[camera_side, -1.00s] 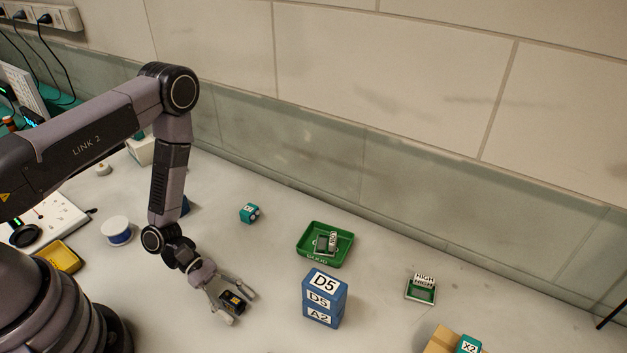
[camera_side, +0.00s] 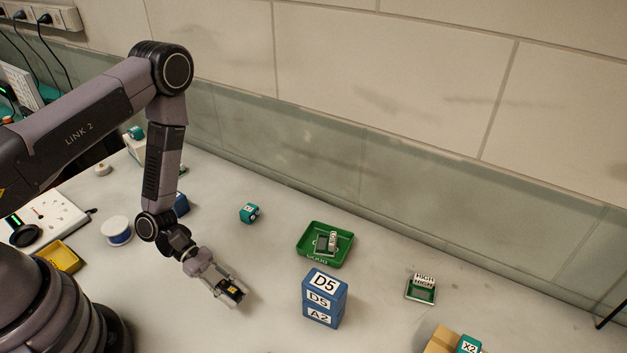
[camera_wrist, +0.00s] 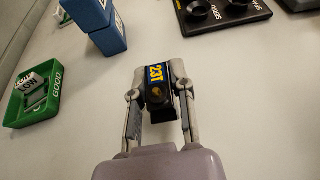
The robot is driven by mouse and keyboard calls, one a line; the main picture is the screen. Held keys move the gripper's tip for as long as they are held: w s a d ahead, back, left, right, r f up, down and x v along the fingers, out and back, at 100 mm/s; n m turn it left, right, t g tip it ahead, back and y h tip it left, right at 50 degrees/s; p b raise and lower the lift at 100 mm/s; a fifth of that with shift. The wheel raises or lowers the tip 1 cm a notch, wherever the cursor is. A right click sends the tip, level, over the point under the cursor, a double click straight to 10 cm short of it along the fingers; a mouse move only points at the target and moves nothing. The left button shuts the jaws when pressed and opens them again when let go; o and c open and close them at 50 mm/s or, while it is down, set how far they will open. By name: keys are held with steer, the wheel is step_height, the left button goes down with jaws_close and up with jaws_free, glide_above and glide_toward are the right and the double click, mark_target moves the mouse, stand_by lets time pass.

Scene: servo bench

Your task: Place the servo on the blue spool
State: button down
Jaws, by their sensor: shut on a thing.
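The servo (camera_side: 232,291) is a small black block with a yellow marking in the side view. In the wrist view the servo (camera_wrist: 157,88) shows a dark label reading 23T and a round hub. My gripper (camera_side: 229,291) is shut on it, with one finger on each side; the fingers (camera_wrist: 156,84) also show in the wrist view. Whether the servo touches the table is hard to tell. The blue spool (camera_side: 117,231), with a white top and a blue band, stands upright on the table to the left of my gripper, clear of it.
Blue labelled boxes (camera_side: 323,298) stand right of my gripper. Behind them is a green tray (camera_side: 311,260) holding a small part. A teal cube (camera_side: 248,213) lies farther back. A yellow tray (camera_side: 62,257) is left near my base. A black panel (camera_wrist: 222,14) shows in the wrist view.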

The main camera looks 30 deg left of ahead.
step_height(320, 180, up, 6)
steer(key=shift+s+r, duration=0.15)
steer(key=shift+r, duration=0.05)
steer(key=s+a+r+m+g+y, duration=0.5)
steer(key=s+a+r+m+g, duration=0.2)
steer(key=s+a+m+g, duration=0.3)
steer(key=s+a+m+g+y, duration=0.3)
steer(key=a+m+y, duration=0.7)
steer(key=a, duration=0.4)
steer(key=m+t+y, duration=0.7)
steer(key=m+y, duration=0.4)
glide_above(112, 224)
step_height(112, 224, down, 4)
steer(key=f, duration=0.1)
steer(key=shift+m+t, duration=0.3)
steer(key=shift+t, duration=0.1)
step_height(112, 224, down, 7)
steer(key=shift+f, duration=0.35)
steer(key=shift+f, duration=0.1)
